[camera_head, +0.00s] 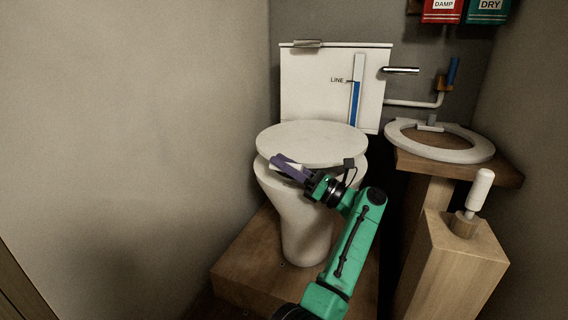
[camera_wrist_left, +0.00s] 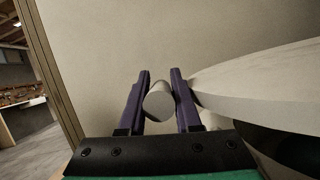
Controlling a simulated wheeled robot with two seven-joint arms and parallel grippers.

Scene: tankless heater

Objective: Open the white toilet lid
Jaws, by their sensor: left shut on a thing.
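The white toilet lid (camera_head: 312,142) lies roughly flat over the white toilet bowl (camera_head: 303,222), its front edge appearing slightly above the bowl rim. My left gripper (camera_head: 280,164) is at the lid's front edge, its purple fingers pointing to the left and back. In the left wrist view, the left gripper (camera_wrist_left: 160,88) is shut on a pale round peg (camera_wrist_left: 159,101) between its fingers. The lid (camera_wrist_left: 265,85) shows to the right of the fingers, with dark space beneath. Whether the peg joins the lid is hidden. My right gripper is not in view.
The white tank (camera_head: 315,88) with a blue level gauge stands behind the lid. A loose-looking seat ring (camera_head: 400,140) lies on a wooden shelf at the right. A brush (camera_head: 479,190) stands in a wooden block (camera_head: 452,262). The wall is close on the left.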

